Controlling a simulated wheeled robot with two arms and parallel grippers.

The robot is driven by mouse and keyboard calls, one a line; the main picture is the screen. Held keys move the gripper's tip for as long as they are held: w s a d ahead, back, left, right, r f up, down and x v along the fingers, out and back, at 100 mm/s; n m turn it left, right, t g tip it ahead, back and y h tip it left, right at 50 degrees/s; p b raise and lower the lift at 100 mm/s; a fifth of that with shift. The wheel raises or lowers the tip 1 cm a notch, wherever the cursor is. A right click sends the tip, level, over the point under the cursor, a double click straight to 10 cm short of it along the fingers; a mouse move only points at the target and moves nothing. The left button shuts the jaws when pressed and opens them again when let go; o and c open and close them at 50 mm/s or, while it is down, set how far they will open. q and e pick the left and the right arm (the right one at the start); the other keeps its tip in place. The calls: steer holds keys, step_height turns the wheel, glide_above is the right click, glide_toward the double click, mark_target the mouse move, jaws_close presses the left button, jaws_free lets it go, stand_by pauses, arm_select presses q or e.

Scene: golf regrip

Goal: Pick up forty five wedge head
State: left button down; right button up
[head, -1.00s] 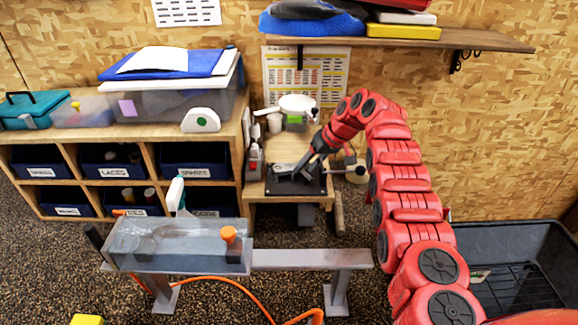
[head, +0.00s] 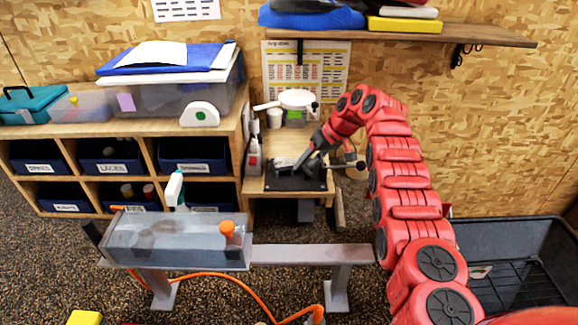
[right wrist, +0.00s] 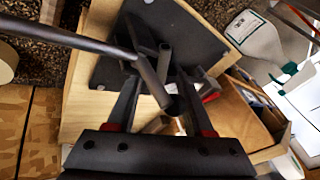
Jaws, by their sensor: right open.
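My right gripper (head: 303,163) reaches down over the small wooden bench at the back. In the right wrist view its two fingers (right wrist: 160,85) are apart. Dark grey club-head pieces (head: 284,167) lie on a black mat (head: 310,185) on that bench. In the right wrist view a dark, tube-like piece (right wrist: 152,80) shows between the fingers, and more dark metal lies around the right finger. I cannot read any marking that tells which is the forty five wedge head. The fingers partly hide the pieces. My left gripper is not in view.
A long dark shaft (right wrist: 70,38) crosses the upper left of the right wrist view, close to the left finger. A clear trough (head: 180,243) stands in front.

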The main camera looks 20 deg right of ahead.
steer(key=shift+c, duration=0.4)
jaws_close()
stand_by(0.9)
